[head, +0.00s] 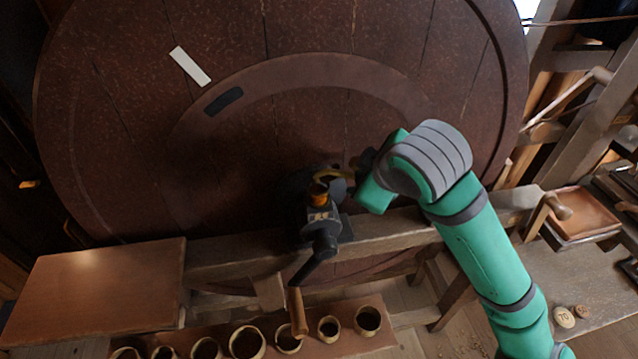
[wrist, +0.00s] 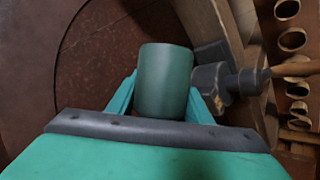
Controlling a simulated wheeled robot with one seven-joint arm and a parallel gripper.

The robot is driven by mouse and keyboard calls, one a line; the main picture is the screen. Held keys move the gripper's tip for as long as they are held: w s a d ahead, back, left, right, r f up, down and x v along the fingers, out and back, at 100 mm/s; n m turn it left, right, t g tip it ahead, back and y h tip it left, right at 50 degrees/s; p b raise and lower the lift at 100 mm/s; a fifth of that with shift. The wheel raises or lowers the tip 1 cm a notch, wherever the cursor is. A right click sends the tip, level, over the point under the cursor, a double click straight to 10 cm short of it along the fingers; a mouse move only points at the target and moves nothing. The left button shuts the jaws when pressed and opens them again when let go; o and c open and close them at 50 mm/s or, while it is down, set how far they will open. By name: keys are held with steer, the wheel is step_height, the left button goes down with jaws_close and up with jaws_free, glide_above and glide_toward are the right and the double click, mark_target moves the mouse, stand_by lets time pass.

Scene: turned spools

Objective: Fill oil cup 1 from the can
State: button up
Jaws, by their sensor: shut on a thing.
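The oil can is a dark green cylinder (wrist: 164,82) between the two teal fingers of my gripper (wrist: 163,95) in the wrist view. My gripper is shut on it. In the head view my wrist hides most of the can. A yellowish curved spout (head: 335,173) reaches left from there, close above an orange-brown oil cup (head: 318,191). The cup sits on top of a black bearing block (head: 320,225) with a small label, too small to read. I cannot tell whether the spout tip touches the cup or whether oil flows.
A large dark wooden wheel (head: 250,120) stands behind the bearing. A crank with a wooden grip (head: 298,312) hangs in front of the block. Several round wooden pots line a low shelf below. A bare wooden board (head: 95,290) lies at left, a tray (head: 582,213) at right.

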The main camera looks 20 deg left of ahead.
steer(key=shift+d, duration=0.1)
steer(key=r+y, duration=0.1)
steer(key=d+m+y, duration=0.1)
steer(key=y, duration=0.1)
steer(key=shift+w+d+r+m+g, duration=0.2)
steer(key=shift+r+m+g, duration=0.1)
steer(key=shift+r+g, duration=0.1)
steer(key=shift+w+d+r+m+y, duration=0.15)
steer(key=shift+d+r+m+y, duration=0.3)
steer(key=shift+y, duration=0.5)
steer(key=shift+w+d+r+m+y, duration=0.2)
steer(key=shift+r+m+y, duration=0.3)
steer(key=shift+y, duration=0.45)
steer(key=shift+d+f, duration=0.1)
